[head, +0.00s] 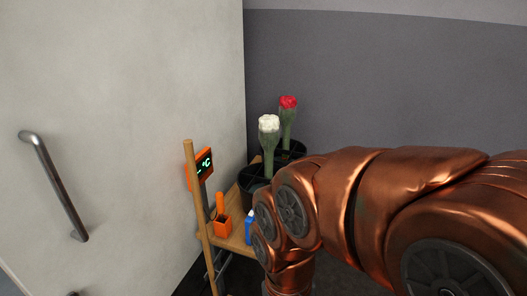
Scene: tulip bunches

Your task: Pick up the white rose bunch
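The white rose bunch (269,131) stands upright, its white heads above a green wrapped stem, in a dark bucket (252,179) on a small wooden stand. A red bunch (288,107) stands just behind it and to the right, in another dark bucket (297,148). My copper arm reaches in from the right and covers part of the stand and the buckets. My gripper is not visible; it is out of view or hidden behind the arm.
The wooden stand (234,243) holds an orange container (222,226) and a small blue bottle (249,229). An orange display (204,165) is near a wooden post (199,200). A pale door with a metal handle (56,188) is at left; a grey wall (400,90) is behind.

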